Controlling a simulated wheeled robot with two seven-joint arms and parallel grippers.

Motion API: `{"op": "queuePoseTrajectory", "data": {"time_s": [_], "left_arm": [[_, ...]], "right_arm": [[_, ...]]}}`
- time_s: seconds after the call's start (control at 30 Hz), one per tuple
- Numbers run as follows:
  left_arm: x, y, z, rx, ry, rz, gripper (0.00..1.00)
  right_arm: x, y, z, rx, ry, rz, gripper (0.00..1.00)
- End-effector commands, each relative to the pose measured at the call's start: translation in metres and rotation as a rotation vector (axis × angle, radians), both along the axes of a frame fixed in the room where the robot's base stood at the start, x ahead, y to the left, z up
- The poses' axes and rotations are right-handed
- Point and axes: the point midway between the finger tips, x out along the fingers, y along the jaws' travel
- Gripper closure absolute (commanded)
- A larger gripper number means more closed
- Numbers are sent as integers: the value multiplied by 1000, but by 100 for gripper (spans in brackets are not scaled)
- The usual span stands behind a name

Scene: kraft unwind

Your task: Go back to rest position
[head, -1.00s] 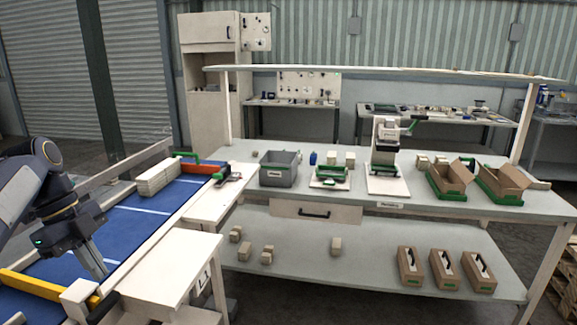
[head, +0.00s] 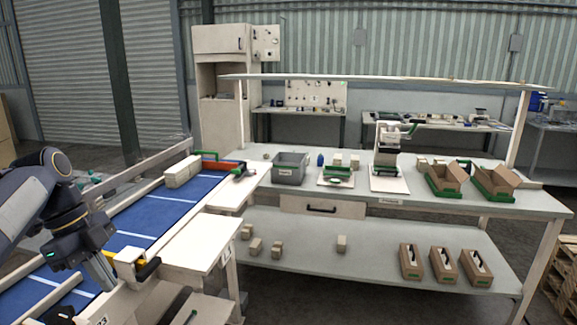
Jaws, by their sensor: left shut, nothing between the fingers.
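My left gripper (head: 106,279) is at the left of the head view, pointing down over the near side of the blue conveyor belt (head: 134,228). Its fingers are shut and hold nothing. It is close to a yellow and white part at the conveyor's edge; I cannot tell whether they touch. My right gripper is not in view.
The workbench (head: 340,206) to the right carries a grey bin (head: 290,172), a press-like device (head: 387,160) and open cardboard boxes (head: 447,178). A white side table (head: 190,243) stands beside the belt.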

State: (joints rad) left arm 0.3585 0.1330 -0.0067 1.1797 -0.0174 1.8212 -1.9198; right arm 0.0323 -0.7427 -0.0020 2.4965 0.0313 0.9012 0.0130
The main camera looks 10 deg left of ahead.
Motion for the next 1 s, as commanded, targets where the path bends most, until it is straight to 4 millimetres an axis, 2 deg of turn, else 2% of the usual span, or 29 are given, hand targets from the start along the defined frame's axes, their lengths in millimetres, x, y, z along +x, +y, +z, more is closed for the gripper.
{"op": "queuePoseTrajectory", "data": {"time_s": [0.27,0.57,0.67,0.8,1.0], "left_arm": [[-16,-25,-5,7,5,203,100],[-55,-79,-29,-36,16,640,100],[-78,-107,-49,-92,28,872,100],[-113,-146,-88,-216,71,1215,100],[-144,-180,-132,-373,149,1529,100]], "right_arm": [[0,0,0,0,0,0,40],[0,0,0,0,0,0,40],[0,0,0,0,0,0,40],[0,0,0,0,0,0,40],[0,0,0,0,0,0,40]]}}
